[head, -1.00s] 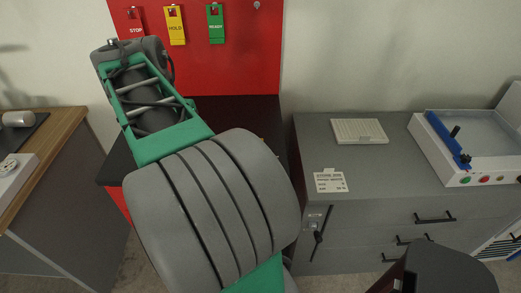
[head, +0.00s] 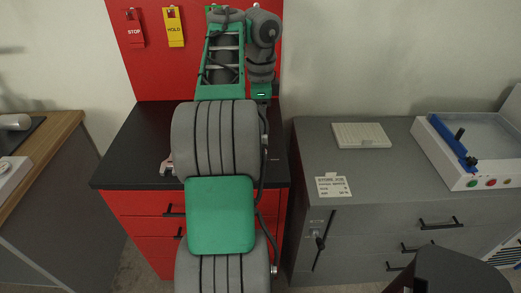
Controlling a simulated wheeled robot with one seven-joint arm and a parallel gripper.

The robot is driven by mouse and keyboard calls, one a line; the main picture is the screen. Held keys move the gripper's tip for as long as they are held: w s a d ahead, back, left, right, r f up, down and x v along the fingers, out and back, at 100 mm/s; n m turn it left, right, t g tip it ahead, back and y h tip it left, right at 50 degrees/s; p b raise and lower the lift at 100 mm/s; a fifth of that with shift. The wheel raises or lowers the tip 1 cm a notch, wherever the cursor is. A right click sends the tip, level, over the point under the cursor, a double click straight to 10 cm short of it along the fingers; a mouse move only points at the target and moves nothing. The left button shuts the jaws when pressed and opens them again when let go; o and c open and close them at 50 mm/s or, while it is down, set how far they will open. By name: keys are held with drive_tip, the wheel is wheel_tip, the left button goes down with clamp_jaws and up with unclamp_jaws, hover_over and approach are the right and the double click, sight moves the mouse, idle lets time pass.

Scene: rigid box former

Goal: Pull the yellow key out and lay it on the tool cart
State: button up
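The tool cart is red with a black top (head: 137,150) and drawers, and stands in the middle under a red board. I cannot make out a yellow key. A lock with a black handle (head: 319,242) is on the front of the grey cabinet, with no yellow visible on it. My arm reaches over the cart, and its wrist hangs down at the cart's right rear. The green end of my gripper (head: 262,91) shows there. Its fingers cannot be made out, so whether it is open, shut or holding anything is unclear.
On the red board (head: 187,69) hang a red STOP tag (head: 133,29) and a yellow HOLD tag (head: 173,27). A small tool (head: 167,164) lies on the cart. The grey cabinet (head: 385,178) carries a keypad-like panel (head: 361,135), a paper label (head: 332,187) and a white-and-blue machine (head: 447,150).

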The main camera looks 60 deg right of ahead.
wheel_tip(320, 180, down, 8)
drive_tip(key=b, duration=0.7)
drive_tip(key=shift+c, duration=0.3)
idle(0.5)
clamp_jaws()
idle(0.3)
idle(0.8)
drive_tip(key=shift+r+p, duration=2.8)
drive_tip(key=shift+r, duration=0.2)
